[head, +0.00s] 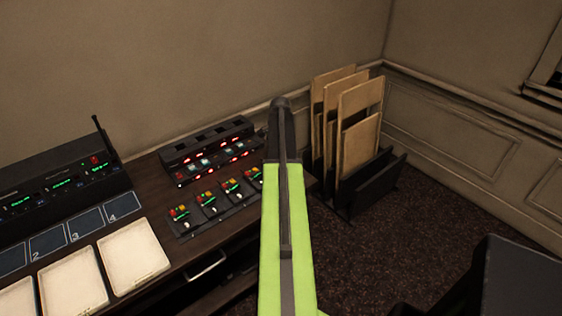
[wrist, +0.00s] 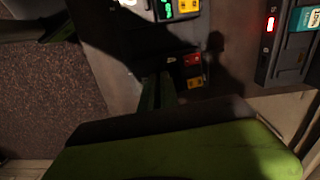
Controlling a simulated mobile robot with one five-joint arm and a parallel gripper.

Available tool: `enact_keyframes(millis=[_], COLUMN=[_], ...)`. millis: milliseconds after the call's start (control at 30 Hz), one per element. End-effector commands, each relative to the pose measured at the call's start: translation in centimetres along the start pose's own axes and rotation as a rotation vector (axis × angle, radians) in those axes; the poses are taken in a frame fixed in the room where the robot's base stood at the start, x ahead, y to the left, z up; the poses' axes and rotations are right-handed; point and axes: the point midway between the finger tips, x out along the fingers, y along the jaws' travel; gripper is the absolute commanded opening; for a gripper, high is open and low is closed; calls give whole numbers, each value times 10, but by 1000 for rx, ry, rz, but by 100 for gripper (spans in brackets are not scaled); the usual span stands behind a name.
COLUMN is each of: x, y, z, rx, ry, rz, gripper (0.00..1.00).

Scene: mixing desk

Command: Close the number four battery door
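A row of small dark battery-powered units with red, orange and green parts lies on the desk in the head view; the third from the left (head: 231,188) shows clearly. The rightmost unit (head: 254,177), likely number four, is partly hidden by my green arm. In the wrist view a unit with a lit green display (wrist: 178,8) is at the top, and red and yellow parts (wrist: 193,72) sit below it in shadow. My gripper (wrist: 155,92) is dark and close to those parts; contact cannot be told. Its fingertips are unclear. The state of the number four door cannot be made out.
A charger rack (head: 208,150) with red lights stands behind the units. Numbered blue squares (head: 86,222) and pale trays (head: 132,258) lie to the left, by a black receiver (head: 60,188). Upright boards in a black rack (head: 372,185) stand right of my arm.

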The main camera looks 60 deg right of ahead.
Motion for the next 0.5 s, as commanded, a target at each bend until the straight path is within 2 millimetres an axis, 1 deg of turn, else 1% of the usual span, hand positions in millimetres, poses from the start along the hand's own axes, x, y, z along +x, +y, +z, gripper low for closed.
enact_keyframes(millis=[300, 333, 400, 500], x=[0, 0, 0, 0], y=[0, 0, 0, 0], z=[0, 0, 0, 0], rx=[0, 0, 0, 0], ry=[-1, -1, -1, -1], rz=[0, 0, 0, 0], gripper=[0, 7, 16, 27])
